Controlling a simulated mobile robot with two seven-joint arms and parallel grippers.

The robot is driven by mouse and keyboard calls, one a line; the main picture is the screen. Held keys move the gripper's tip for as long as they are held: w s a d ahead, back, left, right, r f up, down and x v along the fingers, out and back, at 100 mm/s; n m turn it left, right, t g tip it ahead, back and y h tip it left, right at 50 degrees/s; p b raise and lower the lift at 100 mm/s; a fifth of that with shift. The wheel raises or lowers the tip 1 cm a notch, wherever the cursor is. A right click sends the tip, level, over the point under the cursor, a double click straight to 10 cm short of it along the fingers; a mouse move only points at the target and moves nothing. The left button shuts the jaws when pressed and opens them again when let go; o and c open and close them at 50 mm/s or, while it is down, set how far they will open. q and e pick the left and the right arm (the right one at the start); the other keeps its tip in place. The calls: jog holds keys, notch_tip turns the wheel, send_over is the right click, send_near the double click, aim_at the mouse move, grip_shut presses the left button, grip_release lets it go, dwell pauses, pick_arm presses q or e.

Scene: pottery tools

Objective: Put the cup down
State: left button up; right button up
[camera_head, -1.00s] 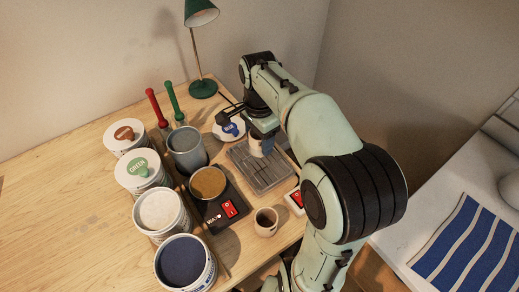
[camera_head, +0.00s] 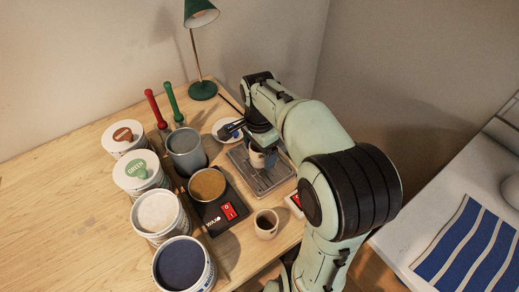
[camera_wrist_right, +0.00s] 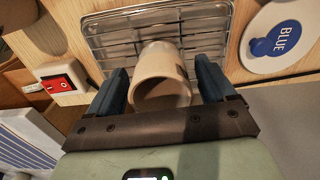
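A pale beige cup (camera_head: 257,161) stands on the slotted metal rack (camera_head: 240,160) at the back right of the table. In the right wrist view the cup (camera_wrist_right: 163,62) has its open mouth towards my camera and its far end against the rack (camera_wrist_right: 105,45). My right gripper (camera_wrist_right: 163,88) has a finger on each side of the cup, with a visible gap at both sides. It is open around the cup. The gripper (camera_head: 262,156) partly covers the cup in the head view. My left gripper is not in view.
Another cup (camera_head: 266,223) stands near the table's front right edge. A black scale-like device with a red switch (camera_head: 229,211) bears a brown-filled container (camera_head: 207,184).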

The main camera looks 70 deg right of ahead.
notch_tip(320, 180, up, 12)
jog(key=p, duration=0.2)
jog(key=shift+r, duration=0.2)
jog(key=shift+f, duration=0.1)
dwell(0.6)
